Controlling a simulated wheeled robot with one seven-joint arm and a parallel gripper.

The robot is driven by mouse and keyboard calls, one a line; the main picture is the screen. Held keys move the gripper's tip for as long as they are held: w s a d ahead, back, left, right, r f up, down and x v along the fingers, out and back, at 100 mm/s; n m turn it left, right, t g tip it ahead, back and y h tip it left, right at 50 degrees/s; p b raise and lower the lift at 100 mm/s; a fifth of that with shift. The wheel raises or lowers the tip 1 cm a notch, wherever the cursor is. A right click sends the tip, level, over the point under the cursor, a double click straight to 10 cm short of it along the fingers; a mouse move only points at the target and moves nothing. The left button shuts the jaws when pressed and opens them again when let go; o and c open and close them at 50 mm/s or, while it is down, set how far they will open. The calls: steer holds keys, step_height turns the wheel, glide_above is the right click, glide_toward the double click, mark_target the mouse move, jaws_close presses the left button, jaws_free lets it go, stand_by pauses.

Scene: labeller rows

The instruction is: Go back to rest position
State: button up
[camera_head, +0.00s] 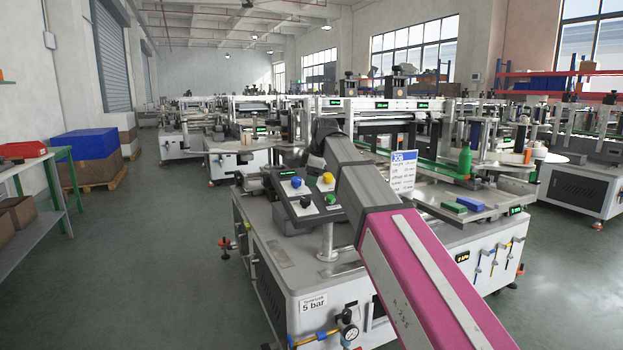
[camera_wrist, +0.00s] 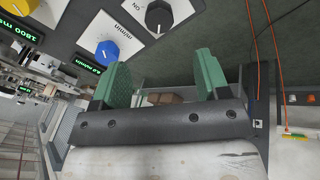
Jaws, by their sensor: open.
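My gripper (camera_wrist: 163,68) shows in the wrist view with its two green fingers spread apart and nothing between them. A grey control panel (camera_wrist: 68,22) with a blue knob (camera_wrist: 107,50) and a black knob (camera_wrist: 159,15) lies just beyond the left finger. I see no clear contact with the knobs. In the head view my pink and grey arm reaches from the lower right across the near labelling machine (camera_head: 285,262). The panel (camera_head: 287,206) with its blue, yellow and dark knobs stands left of the arm. My gripper is hidden behind the arm there.
A green bottle (camera_head: 464,162), a green block (camera_head: 453,208) and a blue block (camera_head: 469,203) are on the machine top right of my arm. A job sheet (camera_head: 403,172) stands close beside the arm. The floor aisle (camera_head: 160,235) on the left is clear.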

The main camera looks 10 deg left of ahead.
steer(key=s+d+f+m+g+h, duration=0.15)
steer(key=d+f+m, duration=0.35)
steer(key=d+f, duration=0.7)
steer(key=s+d+f+m+h, duration=0.1)
steer(key=s+d+f+m, duration=0.4)
steer(key=f, duration=1.1)
steer(key=s+d+f+m+g, duration=0.1)
steer(key=s+d+f+m, duration=0.3)
steer(key=d+f, duration=0.5)
steer(key=s+d+f+m, duration=0.5)
steer(key=s+d+f, duration=0.4)
steer(key=d, duration=0.1)
steer(key=shift+s+g+h, duration=0.3)
steer(key=shift+g+h, duration=0.05)
steer(key=shift+f, duration=0.1)
